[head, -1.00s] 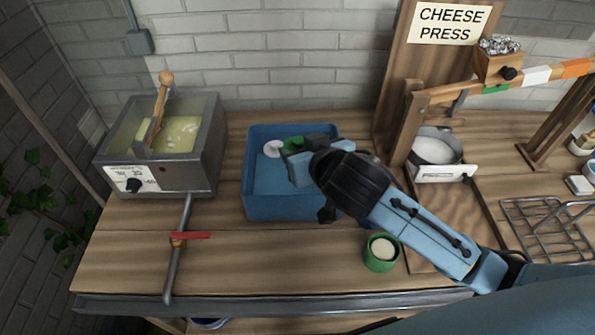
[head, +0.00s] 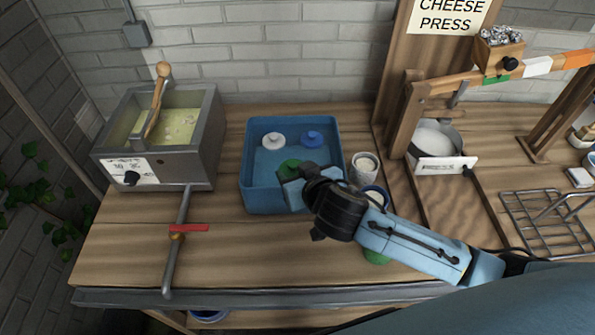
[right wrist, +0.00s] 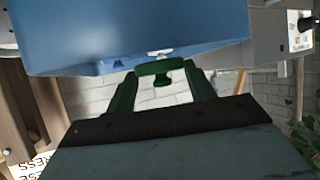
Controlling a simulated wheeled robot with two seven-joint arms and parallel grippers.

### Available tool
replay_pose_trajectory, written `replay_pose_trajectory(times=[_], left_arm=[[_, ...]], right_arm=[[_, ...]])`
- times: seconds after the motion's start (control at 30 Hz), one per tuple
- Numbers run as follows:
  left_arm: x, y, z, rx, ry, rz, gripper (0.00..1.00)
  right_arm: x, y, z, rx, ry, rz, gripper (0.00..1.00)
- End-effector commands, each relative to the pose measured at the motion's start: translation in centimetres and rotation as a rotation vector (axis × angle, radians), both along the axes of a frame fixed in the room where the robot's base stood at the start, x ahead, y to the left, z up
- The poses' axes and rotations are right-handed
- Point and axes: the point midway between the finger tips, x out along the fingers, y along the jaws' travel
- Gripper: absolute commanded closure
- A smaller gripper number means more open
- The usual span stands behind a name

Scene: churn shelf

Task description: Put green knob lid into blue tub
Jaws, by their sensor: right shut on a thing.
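The green knob lid (head: 288,168) is held in my right gripper (head: 287,178), whose fingers are shut on it. In the head view it overlaps the front right part of the blue tub (head: 250,197). In the right wrist view, which is upside down, the green lid (right wrist: 155,69) sits between the fingertips (right wrist: 160,85), knob side up, close to the tub's rim (right wrist: 90,66). I cannot tell its exact height over the tub floor. A white knob lid (head: 273,141) and a blue knob lid (head: 312,138) lie in the back of the tub. My left gripper is not in view.
A white cup (head: 362,174) and a blue-rimmed cup (head: 376,192) stand right of the tub beside my arm. A green cup (head: 376,257) is mostly hidden under my arm. A metal vat (head: 185,165) is at left, the cheese press (head: 410,130) at right.

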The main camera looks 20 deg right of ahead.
Motion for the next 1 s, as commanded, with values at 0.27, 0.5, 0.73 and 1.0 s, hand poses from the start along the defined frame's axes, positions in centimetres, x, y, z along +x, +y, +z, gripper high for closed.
replay_pose_trajectory(times=[0.27,0.5,0.73,1.0], left_arm=[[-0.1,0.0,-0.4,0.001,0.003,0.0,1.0],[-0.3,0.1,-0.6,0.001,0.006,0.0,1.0],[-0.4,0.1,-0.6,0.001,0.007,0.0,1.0],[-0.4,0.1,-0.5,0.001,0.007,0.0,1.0]], right_arm=[[0.0,0.0,-0.7,0.001,0.001,0.0,0.68],[0.0,0.0,-1.2,0.001,0.0,0.0,0.68],[0.0,0.0,-1.2,0.0,0.0,0.0,0.24],[0.0,0.0,-1.0,0.0,0.0,0.0,0.24]])
